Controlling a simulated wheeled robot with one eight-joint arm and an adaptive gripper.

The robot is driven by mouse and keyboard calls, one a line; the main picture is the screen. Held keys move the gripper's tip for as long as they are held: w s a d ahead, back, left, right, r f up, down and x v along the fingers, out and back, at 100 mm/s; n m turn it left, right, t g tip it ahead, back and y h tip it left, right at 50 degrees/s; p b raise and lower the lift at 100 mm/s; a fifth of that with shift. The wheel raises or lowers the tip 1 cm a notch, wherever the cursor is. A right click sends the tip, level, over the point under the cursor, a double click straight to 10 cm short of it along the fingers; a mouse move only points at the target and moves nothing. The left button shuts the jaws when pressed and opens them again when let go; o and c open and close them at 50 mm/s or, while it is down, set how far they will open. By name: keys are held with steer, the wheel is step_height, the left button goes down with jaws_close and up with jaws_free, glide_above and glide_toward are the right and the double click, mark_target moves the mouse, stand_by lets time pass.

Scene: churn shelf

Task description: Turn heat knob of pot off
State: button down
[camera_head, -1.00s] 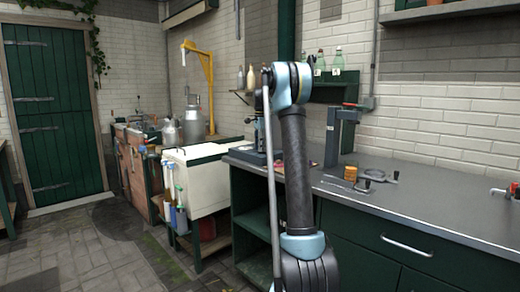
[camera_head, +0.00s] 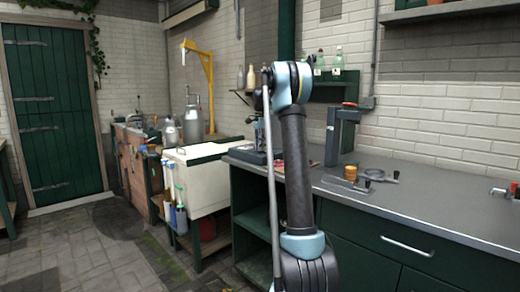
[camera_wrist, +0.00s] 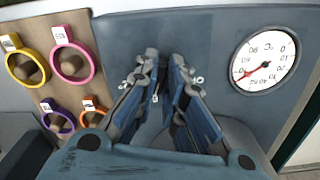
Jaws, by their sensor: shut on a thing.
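My gripper (camera_wrist: 162,68) shows in the wrist view with both fingers against a blue-grey panel (camera_wrist: 210,45). Its fingertips close around a small part on the panel that is mostly hidden between them; I take it to be the heat knob. A round white dial (camera_wrist: 262,60) with a red needle is on the panel to the right of the fingers. In the head view my arm hides the gripper, and I cannot make out the knob there.
In the wrist view, pink (camera_wrist: 72,62), yellow (camera_wrist: 25,66), purple (camera_wrist: 58,118) and orange (camera_wrist: 93,112) rings sit on a brown board to the left. The head view shows a grey counter (camera_head: 440,208), metal cans (camera_head: 193,122) and a white basin (camera_head: 200,153). The floor at left is clear.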

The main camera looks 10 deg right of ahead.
steer(key=n, duration=0.8)
steer(key=shift+s+d+n, duration=0.1)
steer(key=shift+n, duration=0.3)
steer(key=n, duration=0.4)
steer(key=shift+d, duration=0.1)
steer(key=shift+n, duration=2.1)
steer(key=c, duration=1.7)
jaws_free()
